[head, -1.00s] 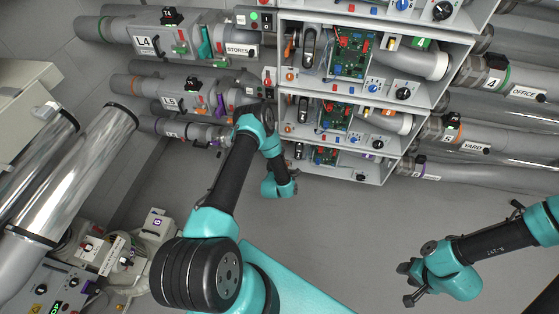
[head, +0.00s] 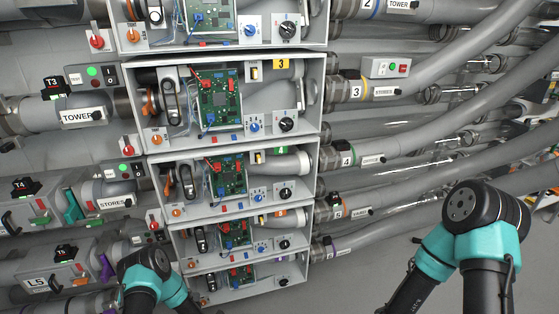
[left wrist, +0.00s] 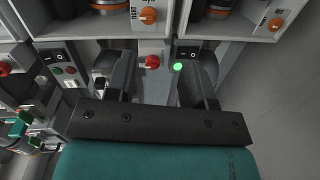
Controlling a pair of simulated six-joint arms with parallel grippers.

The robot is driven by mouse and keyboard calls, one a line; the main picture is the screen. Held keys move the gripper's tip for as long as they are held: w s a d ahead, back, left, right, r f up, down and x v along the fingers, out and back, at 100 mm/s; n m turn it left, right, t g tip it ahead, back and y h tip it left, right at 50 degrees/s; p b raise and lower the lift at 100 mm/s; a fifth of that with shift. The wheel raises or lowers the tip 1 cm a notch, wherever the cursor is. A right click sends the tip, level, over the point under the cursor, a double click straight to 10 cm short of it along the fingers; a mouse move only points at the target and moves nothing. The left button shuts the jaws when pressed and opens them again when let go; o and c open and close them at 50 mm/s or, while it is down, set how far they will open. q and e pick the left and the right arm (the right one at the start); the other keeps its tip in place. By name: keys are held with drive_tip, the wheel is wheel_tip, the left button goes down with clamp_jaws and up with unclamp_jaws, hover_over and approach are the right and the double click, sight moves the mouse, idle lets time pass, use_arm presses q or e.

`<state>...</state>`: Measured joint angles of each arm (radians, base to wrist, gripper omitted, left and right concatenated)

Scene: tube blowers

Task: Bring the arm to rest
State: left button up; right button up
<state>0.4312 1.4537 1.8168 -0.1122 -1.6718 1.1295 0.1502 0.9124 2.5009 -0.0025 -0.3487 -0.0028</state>
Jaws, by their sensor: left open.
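My left arm (head: 150,280) comes up from the bottom left of the head view; its gripper is not clear there. In the left wrist view my left gripper (left wrist: 158,75) is open, its two dark fingers apart with nothing held between them. Beyond the fingers are a red knob (left wrist: 150,62), a lit green button (left wrist: 177,66) and black rocker switches (left wrist: 187,52). I cannot tell whether the fingers touch the panel. My right arm (head: 480,225) shows at the lower right of the head view; its gripper is out of frame.
A stack of open grey boxes (head: 315,110) with green circuit boards (head: 218,98) and knobs fills the middle. Labelled pipes run off both sides, with a STORES pipe (head: 430,88) on the right. Bare grey floor (head: 350,285) lies between my arms.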

use_arm(q)
drive_tip(key=s+d+r+m+g+h, duration=0.3)
drive_tip(key=s+d+r+m+g, duration=0.1)
drive_tip(key=s+d+m+g, duration=0.1)
drive_tip(key=s+d+r+m+g+h, duration=0.3)
drive_tip(key=s+d+r+m+g, duration=0.2)
drive_tip(key=s, duration=0.5)
drive_tip(key=s+d+r+m+g+h, duration=0.2)
drive_tip(key=s+d+r+m+g, duration=0.2)
drive_tip(key=s+m, duration=0.4)
drive_tip(key=shift+s+d+r+g+h, duration=0.15)
drive_tip(key=shift+d+r+g+h, duration=0.2)
drive_tip(key=shift+d, duration=0.5)
